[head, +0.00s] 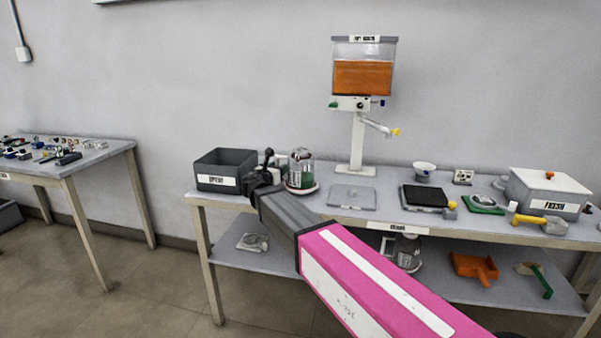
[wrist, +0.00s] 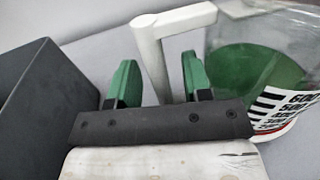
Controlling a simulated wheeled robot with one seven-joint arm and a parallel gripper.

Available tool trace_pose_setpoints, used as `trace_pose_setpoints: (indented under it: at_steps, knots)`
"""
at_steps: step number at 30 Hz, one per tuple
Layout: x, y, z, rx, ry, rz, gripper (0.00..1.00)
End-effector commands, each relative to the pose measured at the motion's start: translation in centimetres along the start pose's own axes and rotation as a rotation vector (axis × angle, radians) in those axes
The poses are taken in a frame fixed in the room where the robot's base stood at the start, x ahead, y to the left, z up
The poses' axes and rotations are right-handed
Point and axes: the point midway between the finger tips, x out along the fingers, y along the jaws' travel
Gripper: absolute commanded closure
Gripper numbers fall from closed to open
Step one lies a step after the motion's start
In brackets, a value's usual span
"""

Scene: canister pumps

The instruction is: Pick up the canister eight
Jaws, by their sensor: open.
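My gripper (wrist: 158,78) is open, with green fingertips either side of the handle's upright bar. I cannot tell whether either finger touches it. In the head view my gripper (head: 267,165) is just left of the canister, partly hidden by my arm. No name on the canister is readable.
A dark grey bin (head: 222,157) stands close on the left; its wall (wrist: 40,95) is near my left finger. A dispenser (head: 362,80) on a post stands behind. A grey plate (head: 352,196) and black pad (head: 424,196) lie to the right. Another canister (head: 408,252) is on the lower shelf.

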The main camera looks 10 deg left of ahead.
Motion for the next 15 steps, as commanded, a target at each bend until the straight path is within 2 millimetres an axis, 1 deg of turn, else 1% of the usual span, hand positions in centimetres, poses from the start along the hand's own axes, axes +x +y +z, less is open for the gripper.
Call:
trace_pose_setpoints:
  at_steps: [2, 3, 5, 6, 7, 15]
  knots:
    - [-0.06, -0.02, 0.01, 0.000, 0.000, 0.000, 0.55]
    - [-0.06, -0.01, 0.01, 0.000, 0.000, 0.000, 0.58]
    - [-0.07, -0.02, 0.01, 0.000, 0.000, 0.000, 0.78]
    - [-0.07, -0.01, 0.01, 0.000, 0.000, 0.000, 0.91]
    - [-0.07, -0.01, 0.01, 0.000, 0.000, 0.000, 1.00]
    - [-0.08, -0.01, 0.07, -0.002, -0.002, 0.000, 1.00]
